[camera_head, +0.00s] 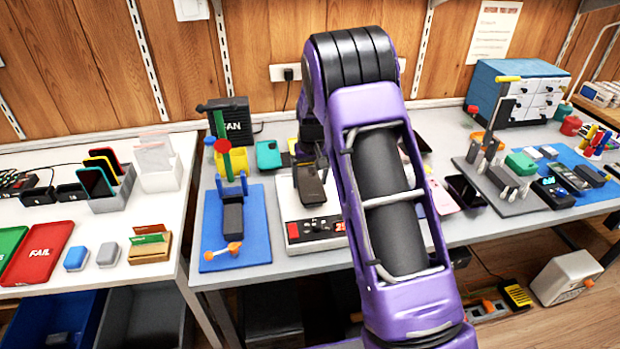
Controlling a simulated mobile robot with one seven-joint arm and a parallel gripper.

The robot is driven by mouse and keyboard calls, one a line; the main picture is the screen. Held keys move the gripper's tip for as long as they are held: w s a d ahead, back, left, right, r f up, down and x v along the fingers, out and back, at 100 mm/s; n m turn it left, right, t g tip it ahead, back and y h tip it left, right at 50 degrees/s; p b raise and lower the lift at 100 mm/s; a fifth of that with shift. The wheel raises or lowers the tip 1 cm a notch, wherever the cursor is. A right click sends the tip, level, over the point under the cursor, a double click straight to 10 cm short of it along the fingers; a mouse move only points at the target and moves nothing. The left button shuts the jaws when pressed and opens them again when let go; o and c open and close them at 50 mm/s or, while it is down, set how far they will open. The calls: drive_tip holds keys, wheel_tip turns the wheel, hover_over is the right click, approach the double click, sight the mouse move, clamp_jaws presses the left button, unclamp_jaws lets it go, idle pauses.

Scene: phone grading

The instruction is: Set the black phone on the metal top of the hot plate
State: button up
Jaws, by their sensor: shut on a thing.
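The black phone (311,190) is at the hot plate, over the metal top in this view. My gripper (309,165), partly hidden by my arm, is shut on the phone's far end. I cannot tell whether the phone touches the metal top.
A blue mat (262,236) with a clamp stand lies left of the hot plate. Phones lie to the right, partly behind my arm. A red FAIL tray (38,254) lies on the left table.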

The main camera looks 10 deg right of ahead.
idle(0.4)
drive_tip(key=o, duration=1.2)
drive_tip(key=shift+f, duration=0.1)
drive_tip(key=shift+o, duration=0.2)
drive_tip(key=shift+r+p, duration=0.4)
drive_tip(key=shift+r, duration=0.4)
wheel_tip(320, 180, up, 7)
drive_tip(key=p, duration=0.4)
drive_tip(key=shift+f, duration=0.15)
